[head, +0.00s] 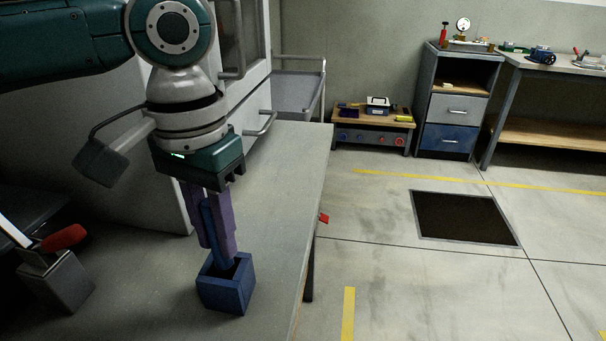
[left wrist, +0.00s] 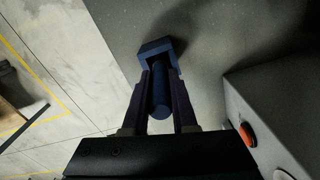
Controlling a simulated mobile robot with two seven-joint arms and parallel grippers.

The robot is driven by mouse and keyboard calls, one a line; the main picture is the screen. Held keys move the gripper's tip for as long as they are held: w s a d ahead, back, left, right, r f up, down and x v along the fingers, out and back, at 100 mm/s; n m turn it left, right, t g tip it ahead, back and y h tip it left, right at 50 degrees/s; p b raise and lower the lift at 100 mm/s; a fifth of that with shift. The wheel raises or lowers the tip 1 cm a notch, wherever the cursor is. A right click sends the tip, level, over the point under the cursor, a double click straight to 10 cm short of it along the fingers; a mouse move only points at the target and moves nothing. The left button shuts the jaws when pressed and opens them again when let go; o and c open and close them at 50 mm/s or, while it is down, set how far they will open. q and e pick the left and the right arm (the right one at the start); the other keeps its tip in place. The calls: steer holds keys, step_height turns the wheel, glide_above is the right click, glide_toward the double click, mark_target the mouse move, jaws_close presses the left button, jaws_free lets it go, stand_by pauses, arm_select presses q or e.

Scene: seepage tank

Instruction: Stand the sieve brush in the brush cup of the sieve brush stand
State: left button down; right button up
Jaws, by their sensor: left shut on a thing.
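The sieve brush (head: 213,230), a blue rod, is between the purple fingers of my left gripper (head: 218,235), which is shut on it. The brush is near upright, and its lower end reaches into the mouth of the blue square brush cup (head: 221,297). That end is hidden by the cup's walls, so I cannot tell whether it touches the bottom. In the left wrist view the brush (left wrist: 161,90) shows as a dark blue cylinder between the fingers, with the cup (left wrist: 155,46) beyond the fingertips. My right gripper is not in view.
The cup stands on a grey bench (head: 280,200) near its right edge. A grey holder (head: 62,288) with a red-handled tool (head: 62,238) stands at the left. In the wrist view a grey box has a red button (left wrist: 248,134). Bench space between holder and cup is clear.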

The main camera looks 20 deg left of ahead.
arm_select(q)
steer(key=shift+f, duration=0.35)
steer(key=shift+f, duration=0.1)
steer(key=shift+f, duration=0.15)
steer(key=c, duration=0.7)
jaws_free()
